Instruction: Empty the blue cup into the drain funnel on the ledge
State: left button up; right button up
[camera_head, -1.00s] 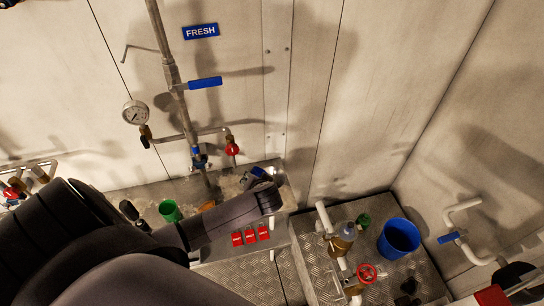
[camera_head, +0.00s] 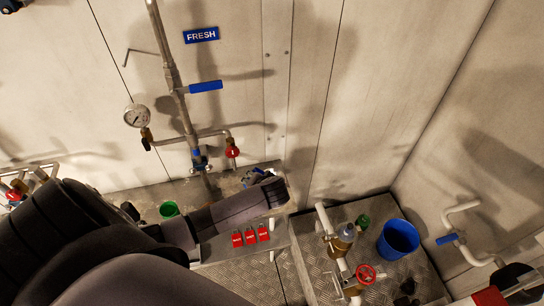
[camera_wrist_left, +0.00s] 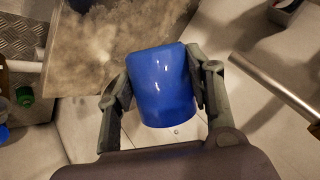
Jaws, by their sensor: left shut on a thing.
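My left gripper (camera_wrist_left: 163,88) is shut on the blue cup (camera_wrist_left: 162,85), with one finger on each side of it. The cup is tilted in the wrist view, and its inside is hidden. A small clear drop-like spot shows just below it. I cannot make out the drain funnel.
A green cup (camera_head: 169,209) stands on the ledge beside my left arm. Red tags (camera_head: 250,236) line its front. Pipes with a gauge (camera_head: 136,116) and a blue lever (camera_head: 206,86) rise behind. A blue bucket (camera_head: 399,238) and a red valve wheel (camera_head: 366,274) are at the lower right.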

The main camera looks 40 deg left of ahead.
pick_arm(q)
jog(key=shift+w+f+m+g, duration=0.15)
jog(key=shift+f+m+g, duration=0.2)
jog(key=shift+g, duration=0.45)
dwell(0.5)
jog(key=shift+w+d+r+m+g+y, duration=0.2)
jog(key=shift+r+m+g+y, duration=0.2)
jog(key=shift+g, duration=0.3)
dwell(0.4)
jog(key=shift+w+d+r+m+g, duration=0.2)
jog(key=shift+w+r+g, duration=0.25)
jog(key=shift+w+g, duration=0.3)
dwell(0.4)
jog(key=shift+w+r+m+g+y, duration=0.3)
jog(key=shift+m+g, duration=0.05)
jog(key=shift+g, duration=0.3)
dwell(0.5)
jog(key=shift+w+f+b, duration=0.1)
jog(key=shift+f+b, duration=0.1)
jog(key=shift+b, duration=0.1)
jog(key=shift+w+f+m+g+y+b, duration=0.2)
jog(key=shift+f+m+g+y+b, duration=0.15)
jog(key=shift+g+b, duration=0.45)
jog(key=shift+w+d+r+b, duration=0.1)
jog(key=shift+b, duration=0.2)
dwell(0.9)
